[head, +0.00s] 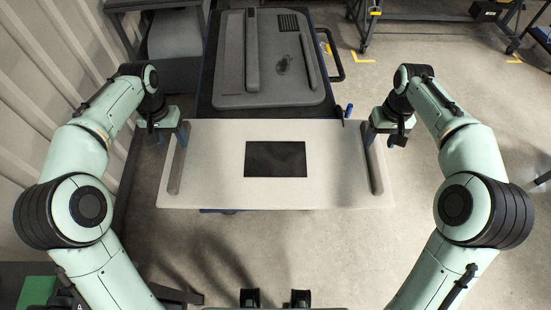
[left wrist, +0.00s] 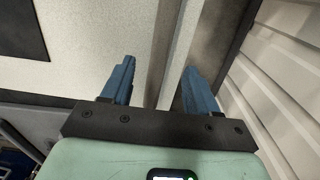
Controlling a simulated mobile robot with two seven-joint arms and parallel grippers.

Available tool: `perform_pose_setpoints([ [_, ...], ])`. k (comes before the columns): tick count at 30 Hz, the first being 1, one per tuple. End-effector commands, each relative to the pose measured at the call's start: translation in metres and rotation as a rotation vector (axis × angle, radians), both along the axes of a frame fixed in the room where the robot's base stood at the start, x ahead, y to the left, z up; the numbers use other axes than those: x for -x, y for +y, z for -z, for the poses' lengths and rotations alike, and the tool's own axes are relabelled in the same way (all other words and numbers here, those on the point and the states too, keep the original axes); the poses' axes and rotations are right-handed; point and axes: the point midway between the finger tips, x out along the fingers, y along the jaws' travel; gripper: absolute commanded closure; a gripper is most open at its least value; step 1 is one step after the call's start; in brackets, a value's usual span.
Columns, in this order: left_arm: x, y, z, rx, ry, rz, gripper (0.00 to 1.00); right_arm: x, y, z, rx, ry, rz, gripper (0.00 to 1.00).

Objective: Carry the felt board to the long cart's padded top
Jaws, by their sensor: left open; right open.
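The felt board (head: 215,165) is a pale flat panel with a black rectangle in its middle and a grey bar along each short end. It lies level in front of me; a bit of blue shows beneath its front edge. My left gripper (head: 168,136) is open at the far end of the left bar (head: 176,172). In the left wrist view its blue fingers (left wrist: 157,85) are apart, with the bar running between them. My right gripper (head: 383,136) is open at the far end of the right bar (head: 374,172). Contact there cannot be told.
Beyond the board stands a long blue-framed cart (head: 207,85) with a side handle; a dark grey door-like panel (head: 290,75) covers most of its top. A ribbed wall (head: 40,80) is close on the left. Open floor (head: 450,80) lies to the right.

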Motion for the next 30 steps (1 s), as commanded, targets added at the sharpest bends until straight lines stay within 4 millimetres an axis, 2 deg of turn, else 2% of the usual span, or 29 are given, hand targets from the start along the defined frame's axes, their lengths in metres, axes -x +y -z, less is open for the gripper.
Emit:
perform_pose_setpoints([
  [3,0.001,0.0,0.025,0.0,0.005,0.0,0.4,0.001,0.0,0.024,0.0,0.004,0.001,0.4],
  [10,0.0,0.0,0.058,0.0,0.002,0.0,0.4,0.0,0.0,0.057,-0.001,0.001,0.0,0.4],
  [15,0.0,0.001,0.068,0.0,0.001,-0.001,0.4,0.0,0.0,0.068,0.0,0.0,0.0,0.4],
  [24,0.0,0.0,0.069,0.0,0.0,-0.001,0.4,0.0,0.0,0.069,0.0,-0.001,0.0,0.4],
  [25,0.0,0.0,0.069,0.0,0.0,0.0,0.44,0.0,0.0,0.069,0.0,-0.001,0.0,0.44],
  [26,0.0,0.0,0.069,0.0,0.0,0.0,0.53,0.0,0.0,0.069,0.0,-0.001,0.0,0.53],
  [30,0.0,0.0,0.069,0.0,0.0,0.0,0.99,0.0,0.0,0.069,0.0,-0.001,0.0,0.99],
])
